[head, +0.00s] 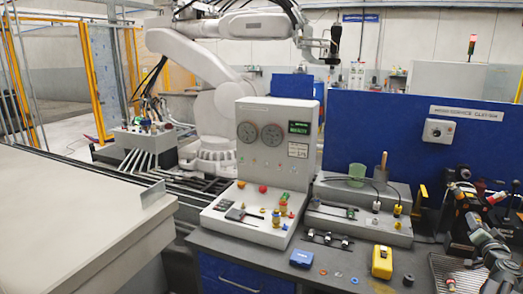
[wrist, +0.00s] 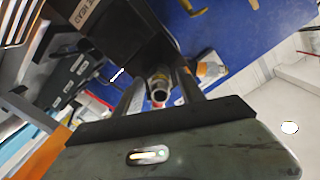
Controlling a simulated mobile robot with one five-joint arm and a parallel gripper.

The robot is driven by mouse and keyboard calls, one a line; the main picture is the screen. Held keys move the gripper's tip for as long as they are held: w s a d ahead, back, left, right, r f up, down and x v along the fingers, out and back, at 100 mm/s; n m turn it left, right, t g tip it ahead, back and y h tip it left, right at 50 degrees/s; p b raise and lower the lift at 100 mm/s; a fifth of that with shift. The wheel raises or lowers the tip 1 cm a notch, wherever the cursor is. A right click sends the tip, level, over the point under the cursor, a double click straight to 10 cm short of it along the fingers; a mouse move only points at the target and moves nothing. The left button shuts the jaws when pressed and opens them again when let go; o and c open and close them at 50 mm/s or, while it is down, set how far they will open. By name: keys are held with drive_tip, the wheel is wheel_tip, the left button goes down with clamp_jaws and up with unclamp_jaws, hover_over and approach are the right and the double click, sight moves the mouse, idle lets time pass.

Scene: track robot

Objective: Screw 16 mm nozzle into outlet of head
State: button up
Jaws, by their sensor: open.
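The head (wrist: 145,45) is a dark block with a label reading HEAD, at the upper middle of the wrist view. A short round metal piece with a dark bore (wrist: 159,91) points from it toward the camera. I cannot tell whether this is the bare outlet or the 16 mm nozzle at the outlet. My gripper (wrist: 158,88) is open, with one finger on each side of this piece. Contact with it cannot be made out. In the head view, a dark machine (head: 460,215) stands at the right edge, partly behind a grey jointed arm.
A yellow case (head: 382,262), a blue box (head: 302,258) and small rings lie on the dark bench front. A grey console (head: 262,160) with gauges stands behind them. A blue panel (head: 400,135) rises at the back. A grated tray (head: 440,268) lies at the right.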

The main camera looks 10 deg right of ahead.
drive_tip(key=n, duration=0.5)
drive_tip(key=shift+n, duration=0.3)
drive_tip(key=n, duration=0.6)
clamp_jaws()
drive_tip(key=m, duration=1.2)
